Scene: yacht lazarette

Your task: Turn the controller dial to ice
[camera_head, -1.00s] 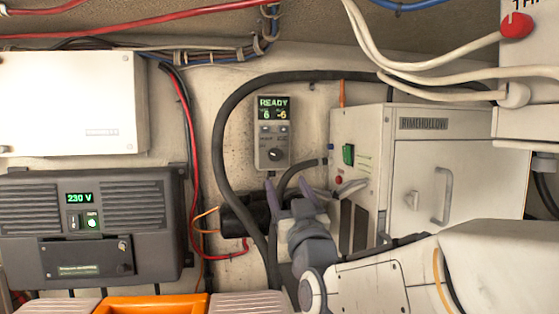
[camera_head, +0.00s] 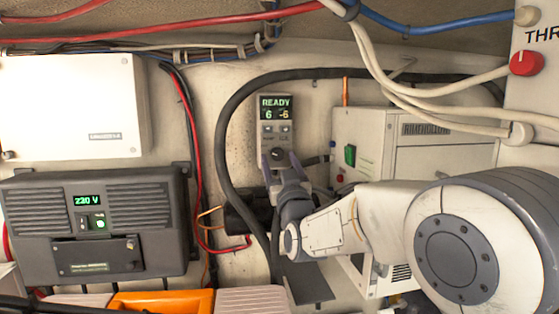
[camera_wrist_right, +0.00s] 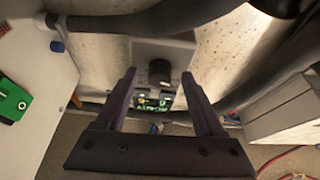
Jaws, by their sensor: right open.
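The controller (camera_head: 275,117) is a small grey panel on the back wall. Its green display reads READY with 6 and -6, and small buttons sit below it. The black round dial (camera_head: 277,155) is at its lower end; the dial's setting is too small to read. In the right wrist view the dial (camera_wrist_right: 159,72) stands out from the panel face, between and beyond the fingertips. My right gripper (camera_head: 281,160) is open, its fingers spread to either side of the dial at its lower part. I see no contact with the dial. My left gripper is not in view.
A white Rimehollow unit (camera_head: 425,155) with a green switch (camera_head: 350,155) stands right of the controller. A thick black hose (camera_head: 228,150) loops around the controller. A dark inverter box (camera_head: 85,250) and a white box (camera_head: 75,105) are at left.

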